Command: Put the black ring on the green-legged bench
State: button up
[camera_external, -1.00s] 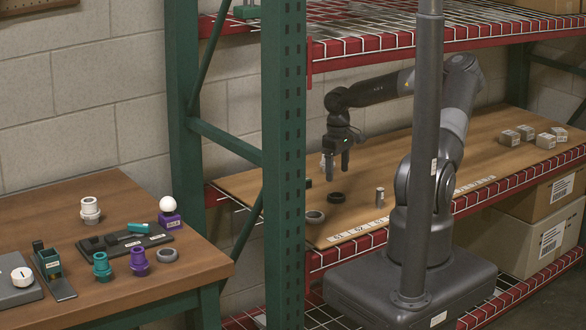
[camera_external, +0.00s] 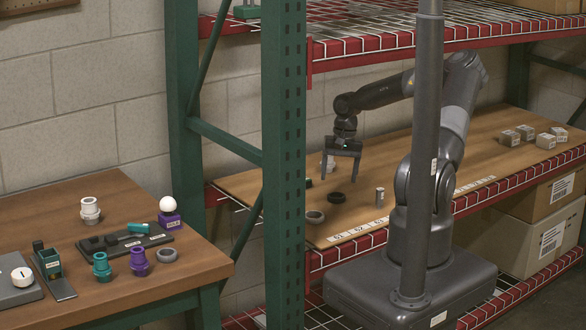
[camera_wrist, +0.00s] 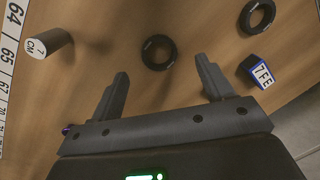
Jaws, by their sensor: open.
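The black ring (camera_external: 337,197) lies flat on the wooden shelf board. In the wrist view, the ring (camera_wrist: 145,52) lies just beyond my fingertips, roughly midway between them. My gripper (camera_external: 341,180) is open, empty and pointing down above and slightly behind the ring. Both fingers of my gripper (camera_wrist: 162,67) are in the wrist view, and neither touches the ring. The green-legged bench (camera_external: 205,262) stands at the left, with a wooden top and several small parts on it.
A second ring (camera_external: 315,216), greyer in the external view, lies near the board's left end. A cylinder (camera_external: 380,196) stands to the right; a dark labelled block (camera_wrist: 258,70) is close by. A green rack post (camera_external: 283,160) stands between bench and shelf. Boxes (camera_external: 546,140) sit far right.

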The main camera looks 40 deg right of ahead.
jog(key=m, duration=0.4)
jog(key=shift+s+d+f, duration=0.1)
jog(key=shift+d+f, duration=0.05)
jog(key=shift+f, duration=0.05)
jog(key=m, duration=0.2)
jog(key=m+y, duration=0.1)
jog(key=m, duration=0.1)
jog(key=shift+d+f, duration=0.15)
jog(key=shift+d, duration=0.05)
jog(key=m, duration=0.4)
jog(key=shift+d+f+t, duration=0.15)
jog(key=shift+d+t, duration=0.05)
jog(key=shift+t, duration=0.2)
jog(key=m, duration=0.3)
jog(key=shift+d+f+m, duration=0.15)
jog(key=shift+m, duration=0.15)
jog(key=shift+y, duration=0.3)
jog(key=shift+x, duration=2.45)
jog(key=shift+c, duration=0.2)
jog(key=c, duration=1.1)
